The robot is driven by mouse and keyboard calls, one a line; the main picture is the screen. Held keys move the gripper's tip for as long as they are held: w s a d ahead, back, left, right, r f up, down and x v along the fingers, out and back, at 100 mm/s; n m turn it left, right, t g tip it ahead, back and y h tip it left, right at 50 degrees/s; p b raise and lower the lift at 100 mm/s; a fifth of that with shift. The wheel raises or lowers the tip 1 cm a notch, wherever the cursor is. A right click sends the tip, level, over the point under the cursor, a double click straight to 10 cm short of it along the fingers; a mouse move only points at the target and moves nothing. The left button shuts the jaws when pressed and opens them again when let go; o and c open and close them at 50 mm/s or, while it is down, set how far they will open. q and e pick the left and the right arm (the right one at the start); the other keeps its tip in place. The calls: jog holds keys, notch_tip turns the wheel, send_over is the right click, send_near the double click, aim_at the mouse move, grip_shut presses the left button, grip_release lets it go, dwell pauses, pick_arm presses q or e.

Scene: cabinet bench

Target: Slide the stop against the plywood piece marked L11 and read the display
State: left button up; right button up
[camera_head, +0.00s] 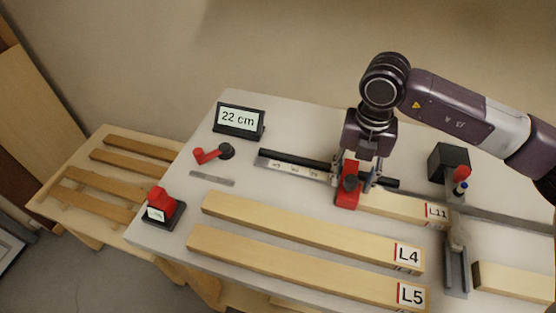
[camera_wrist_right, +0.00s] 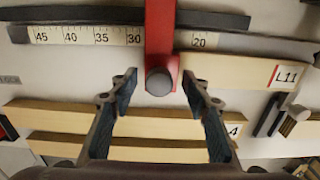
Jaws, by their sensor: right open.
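The red stop (camera_head: 346,196) sits on the dark rail with the ruler strip (camera_head: 296,170). In the wrist view, the stop (camera_wrist_right: 161,35) carries a grey knob (camera_wrist_right: 159,82). The plywood piece marked L11 (camera_head: 408,208) lies right of the stop; in the wrist view its left end (camera_wrist_right: 215,70) is at the stop's right side, touching or nearly so. The display (camera_head: 238,120) reads 22 cm. My right gripper (camera_head: 357,183) is open over the stop; in the wrist view its fingers (camera_wrist_right: 159,84) stand either side of the knob, apart from it. My left gripper is not in view.
Plywood pieces L4 (camera_head: 310,232) and L5 (camera_head: 300,268) lie in front. A red crank handle (camera_head: 207,154) and a red-topped block (camera_head: 161,207) are at left. A black box (camera_head: 449,161) and grey bracket (camera_head: 455,265) stand at right. A slatted bench (camera_head: 105,175) adjoins the table.

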jog(key=shift+r+p, duration=2.15)
jog(key=shift+r, duration=2.35)
